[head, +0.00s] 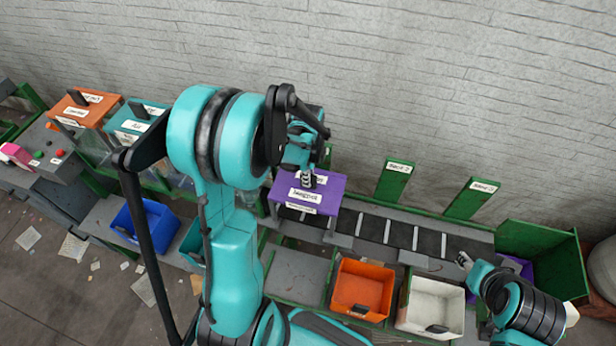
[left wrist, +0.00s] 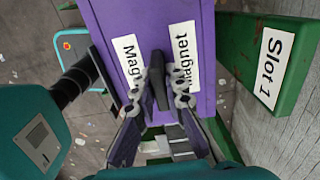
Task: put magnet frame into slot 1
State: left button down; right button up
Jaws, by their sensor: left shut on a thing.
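The magnet frame is a purple box-like piece with white "Magnet" labels; it shows in the head view (head: 335,190) above the belt and fills the upper middle of the left wrist view (left wrist: 205,25). My left gripper (head: 308,181) is shut on its black handle, seen between the fingers in the left wrist view (left wrist: 160,88). The green Slot 1 board (left wrist: 294,82) stands just right of the frame in the left wrist view; in the head view my gripper and the frame mostly hide that place. I cannot tell whether the frame touches the belt sides. My right gripper (head: 464,260) is near the belt's right end; its jaws are unclear.
The dark belt (head: 372,228) runs right from the frame, with two green slot boards (head: 394,180) (head: 469,199) behind it. Orange (head: 363,287) and white bins (head: 432,303) stand in front. Orange (head: 88,107) and teal frames (head: 135,122) stand at left. A blue bin (head: 146,221) is nearby.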

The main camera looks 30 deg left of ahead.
pick_arm(q)
jog(key=c, duration=1.6)
grip_release()
jog(key=shift+f, duration=0.15)
jog(key=shift+r+p, duration=0.3)
jog(key=shift+r, duration=0.3)
notch_tip(320, 180, up, 11)
jog(key=p, duration=0.2)
jog(key=s+d+r+n+t, duration=0.2)
jog(key=s+d+n, duration=0.1)
jog(key=n, duration=0.2)
jog(key=s+d+r+n+t, duration=0.2)
jog(key=s+d+n, duration=0.2)
jog(key=n, duration=0.1)
jog(key=s+d+r+n+t, duration=0.2)
jog(key=s+d+n+t, duration=0.1)
jog(key=s+n, duration=0.1)
jog(key=shift+d+n, duration=0.3)
jog(key=shift+n, duration=0.4)
jog(key=shift+f, duration=0.1)
